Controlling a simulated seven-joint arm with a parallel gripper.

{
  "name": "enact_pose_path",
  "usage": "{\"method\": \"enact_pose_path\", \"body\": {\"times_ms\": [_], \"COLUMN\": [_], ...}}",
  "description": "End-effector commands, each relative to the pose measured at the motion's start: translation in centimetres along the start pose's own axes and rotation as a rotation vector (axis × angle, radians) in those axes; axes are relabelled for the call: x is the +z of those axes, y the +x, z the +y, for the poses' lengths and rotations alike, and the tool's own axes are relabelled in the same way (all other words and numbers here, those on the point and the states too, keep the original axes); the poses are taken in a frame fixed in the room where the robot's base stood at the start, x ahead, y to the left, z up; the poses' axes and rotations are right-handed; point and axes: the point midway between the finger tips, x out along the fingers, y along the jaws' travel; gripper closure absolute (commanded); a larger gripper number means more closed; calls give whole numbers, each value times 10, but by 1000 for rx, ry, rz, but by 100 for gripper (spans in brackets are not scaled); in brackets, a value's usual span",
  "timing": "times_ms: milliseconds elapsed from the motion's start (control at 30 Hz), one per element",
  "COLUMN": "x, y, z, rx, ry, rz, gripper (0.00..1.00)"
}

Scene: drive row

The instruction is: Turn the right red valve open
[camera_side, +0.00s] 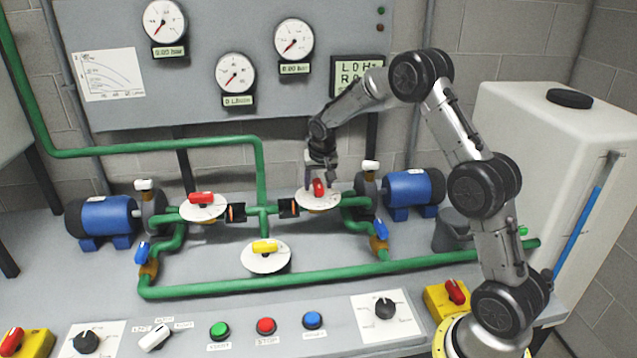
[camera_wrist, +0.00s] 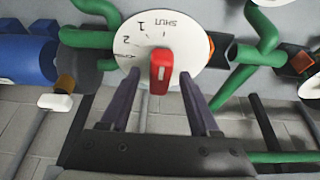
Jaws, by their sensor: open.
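The right red valve handle (camera_side: 319,187) stands on a round white dial (camera_side: 318,203) on the green pipework. In the wrist view the red handle (camera_wrist: 161,66) appears roughly in line with the SHUT mark on the white dial (camera_wrist: 190,40); marks 1 and 2 lie to the left of SHUT. My gripper (camera_side: 321,180) is open, just above and around the handle. In the wrist view its two fingers (camera_wrist: 160,74) stand on either side of the handle with a visible gap on each side. The fingertips' exact height against the handle is unclear.
A left red valve (camera_side: 202,198) and a yellow valve (camera_side: 265,246) have similar dials. A blue motor (camera_side: 410,190) and a blue-handled valve (camera_side: 381,229) sit close by on the right. Gauges (camera_side: 294,39) hang on the panel above. Buttons (camera_side: 266,326) line the front.

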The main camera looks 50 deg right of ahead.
Motion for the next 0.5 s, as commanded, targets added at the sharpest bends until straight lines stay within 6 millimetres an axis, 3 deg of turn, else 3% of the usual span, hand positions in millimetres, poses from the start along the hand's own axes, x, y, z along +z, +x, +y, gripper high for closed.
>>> {"method": "enact_pose_path", "body": {"times_ms": [33,367,500], "x": [0,0,0], "y": [0,0,0], "z": [0,0,0], "rx": [0,0,0], "ry": [0,0,0], "rz": [0,0,0], "gripper": [38,97,100]}}
